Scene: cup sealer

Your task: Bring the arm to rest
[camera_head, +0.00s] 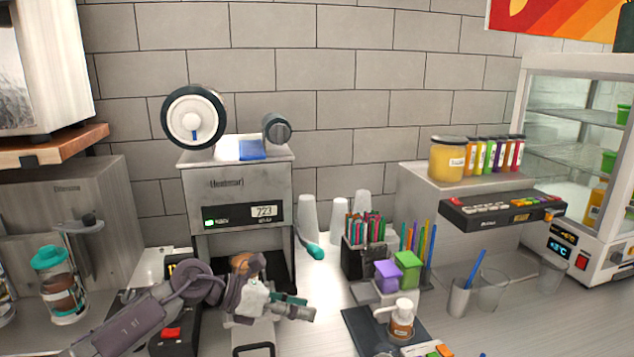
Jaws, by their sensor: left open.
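The cup sealer (230,185) stands left of centre against the brick wall, a grey box with a lit display reading 723 and a film roll on top. Its handle, with a teal grip (315,251), sticks out at the right side. My left arm comes in from the lower left. My left gripper (288,304) is open in front of the sealer's lower opening. A brownish-orange item (242,262) shows behind my wrist at that opening, partly hidden. My right gripper is not in view.
A dark straw holder (363,260) and purple and green boxes (388,275) stand right of the sealer. Clear cups (491,291) stand farther right, and a jar with teal lid (60,285) at left. A small pump bottle (401,320) stands near the front.

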